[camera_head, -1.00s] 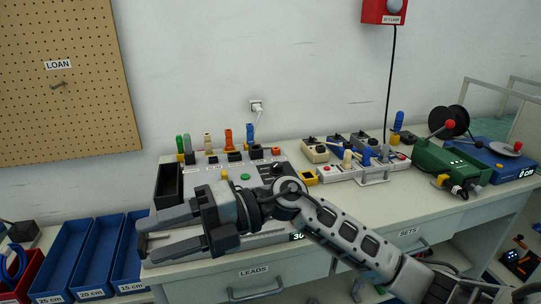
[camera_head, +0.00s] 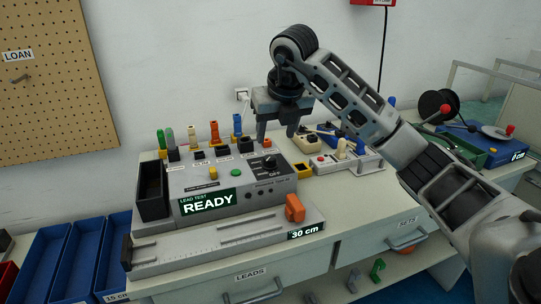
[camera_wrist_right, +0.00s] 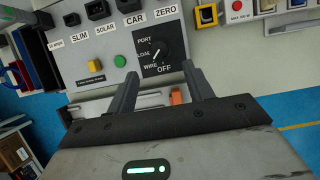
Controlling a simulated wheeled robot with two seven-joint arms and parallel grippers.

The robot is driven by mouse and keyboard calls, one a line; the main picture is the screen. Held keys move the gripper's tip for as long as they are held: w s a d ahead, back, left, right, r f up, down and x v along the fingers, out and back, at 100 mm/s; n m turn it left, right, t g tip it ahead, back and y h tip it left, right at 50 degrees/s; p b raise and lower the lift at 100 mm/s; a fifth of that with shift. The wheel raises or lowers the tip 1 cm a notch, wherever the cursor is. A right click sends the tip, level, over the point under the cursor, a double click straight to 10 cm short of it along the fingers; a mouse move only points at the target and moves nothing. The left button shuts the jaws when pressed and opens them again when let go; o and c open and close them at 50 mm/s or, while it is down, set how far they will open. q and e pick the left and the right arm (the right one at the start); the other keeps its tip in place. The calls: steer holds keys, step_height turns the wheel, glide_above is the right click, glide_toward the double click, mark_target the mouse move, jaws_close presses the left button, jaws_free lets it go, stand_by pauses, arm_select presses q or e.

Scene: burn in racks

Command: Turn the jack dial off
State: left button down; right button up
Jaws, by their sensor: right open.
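The jack dial (camera_head: 269,162) is a black knob on a black panel at the right of the grey lead test box (camera_head: 215,180). In the right wrist view the dial (camera_wrist_right: 161,52) has marks for PORT, LOAD, WIRE and OFF. Its white pointer seems to lean to the lower left, toward WIRE; the exact mark is hard to tell. My right gripper (camera_head: 276,133) is open and empty, fingers down, above and behind the dial in the head view. In the wrist view its fingertips (camera_wrist_right: 161,72) lie either side of the dial panel, apart from the knob. My left gripper is not in view.
The box display (camera_head: 208,203) reads READY. A green button (camera_head: 237,173) and yellow button (camera_head: 212,172) sit left of the dial. Several coloured plugs (camera_head: 214,132) stand along the back. An orange slider block (camera_head: 295,208) is on the front rail, beside a 30 cm display (camera_head: 304,233).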

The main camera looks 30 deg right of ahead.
mark_target(270, 158)
steer(key=x, duration=0.8)
steer(key=shift+w+f, duration=0.2)
steer(key=shift+f, duration=0.15)
steer(key=c, duration=1)
